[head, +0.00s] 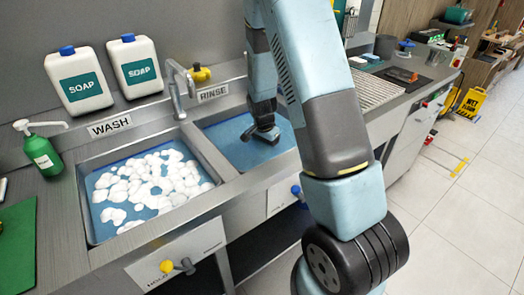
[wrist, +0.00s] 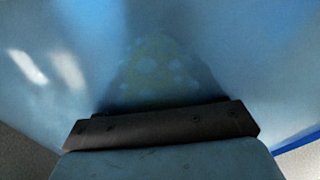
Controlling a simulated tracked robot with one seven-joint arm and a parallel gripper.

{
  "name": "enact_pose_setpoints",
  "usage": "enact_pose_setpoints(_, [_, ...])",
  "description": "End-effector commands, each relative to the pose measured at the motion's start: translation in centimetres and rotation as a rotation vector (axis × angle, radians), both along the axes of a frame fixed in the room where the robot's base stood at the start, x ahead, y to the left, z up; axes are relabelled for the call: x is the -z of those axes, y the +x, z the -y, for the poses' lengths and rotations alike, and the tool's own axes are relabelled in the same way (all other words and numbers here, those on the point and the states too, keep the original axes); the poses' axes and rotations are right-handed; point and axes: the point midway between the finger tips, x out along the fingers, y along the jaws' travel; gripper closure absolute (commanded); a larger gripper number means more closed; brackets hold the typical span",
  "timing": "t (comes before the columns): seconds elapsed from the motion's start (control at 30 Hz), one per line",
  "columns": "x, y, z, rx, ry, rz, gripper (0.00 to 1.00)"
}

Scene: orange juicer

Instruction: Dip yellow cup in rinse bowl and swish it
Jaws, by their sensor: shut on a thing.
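The rinse bowl (head: 222,131) is the right-hand sink basin, filled with blue water, below the RINSE sign (head: 214,93). My gripper (head: 264,136) is down over the water in this basin, toward its right side. In the wrist view, blue water fills most of the picture. A dim, blurred yellow patch with pale spots, the yellow cup (wrist: 157,66), shows through it just beyond the dark gripper bar (wrist: 162,125). My gripper is shut on the cup. The fingertips and the cup's outline are hidden, and the cup does not show in the head view.
The wash basin (head: 87,205) with white foam (head: 150,185) lies left of the rinse basin. A tap (head: 176,90) stands between them at the back. Two soap jugs (head: 79,80) and a green pump bottle (head: 42,153) stand left. A ribbed drainboard (head: 374,90) lies right.

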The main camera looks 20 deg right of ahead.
Motion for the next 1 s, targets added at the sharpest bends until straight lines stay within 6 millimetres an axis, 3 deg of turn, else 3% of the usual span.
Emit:
enact_pose_setpoints(0.17, [0.0,0.2,0.6,-0.001,0.000,0.000,0.63])
enact_pose_setpoints(0.7, [0.0,-1.1,-3.4,-0.001,0.000,0.000,0.63])
enact_pose_setpoints(1.0, [0.0,-0.8,-2.2,0.002,0.000,0.000,0.63])
